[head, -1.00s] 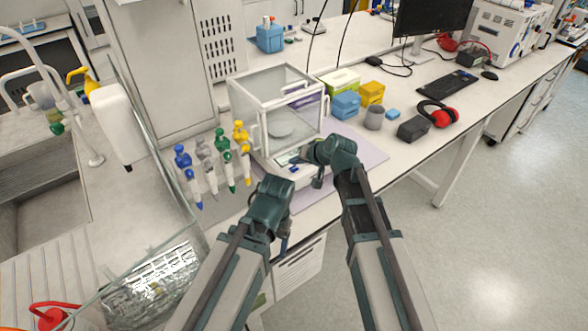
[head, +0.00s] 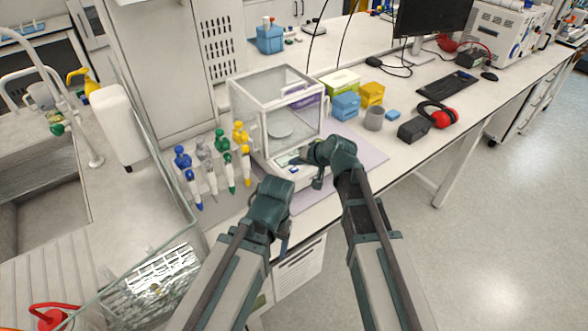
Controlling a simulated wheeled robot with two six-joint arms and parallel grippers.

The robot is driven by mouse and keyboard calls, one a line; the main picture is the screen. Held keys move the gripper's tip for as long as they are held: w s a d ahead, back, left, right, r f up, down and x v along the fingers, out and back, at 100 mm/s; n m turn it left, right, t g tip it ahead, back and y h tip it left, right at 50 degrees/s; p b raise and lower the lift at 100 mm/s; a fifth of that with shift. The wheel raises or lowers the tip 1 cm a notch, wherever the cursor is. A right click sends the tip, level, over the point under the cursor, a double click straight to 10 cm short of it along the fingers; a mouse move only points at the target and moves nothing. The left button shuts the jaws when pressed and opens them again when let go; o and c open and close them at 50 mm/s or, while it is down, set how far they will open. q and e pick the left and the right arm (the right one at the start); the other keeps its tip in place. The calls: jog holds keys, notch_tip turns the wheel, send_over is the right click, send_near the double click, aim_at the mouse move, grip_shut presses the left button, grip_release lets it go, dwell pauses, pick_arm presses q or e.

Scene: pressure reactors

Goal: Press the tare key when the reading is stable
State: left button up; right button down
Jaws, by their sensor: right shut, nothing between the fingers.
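The analytical balance (head: 262,112) stands on the bench with a clear draft shield around its round pan (head: 280,129). Its front panel (head: 290,160) carries a small display and keys, partly hidden by my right gripper. The reading and the tare key are too small to make out. My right gripper (head: 309,155) is shut and empty, with its tips at the front panel; I cannot tell whether they touch a key. My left gripper (head: 279,199) is in front of the balance, lower and apart from it; its fingers are hidden.
Several coloured pipettes (head: 222,158) stand left of the balance. Blue boxes (head: 346,105), a grey cup (head: 374,118), a black box (head: 413,129) and red ear muffs (head: 437,114) lie to the right. A purple mat (head: 362,152) lies under the balance.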

jog(key=shift+f, duration=0.15)
dwell(0.5)
jog(key=shift+f+b, duration=0.3)
jog(key=shift+b, duration=0.1)
jog(key=shift+f+b, duration=0.4)
jog(key=shift+b, duration=0.05)
dwell(0.5)
jog(key=shift+r, duration=0.2)
jog(key=shift+r+p, duration=0.65)
jog(key=shift+p, duration=0.25)
notch_tip(320, 180, up, 5)
jog(key=p, duration=0.5)
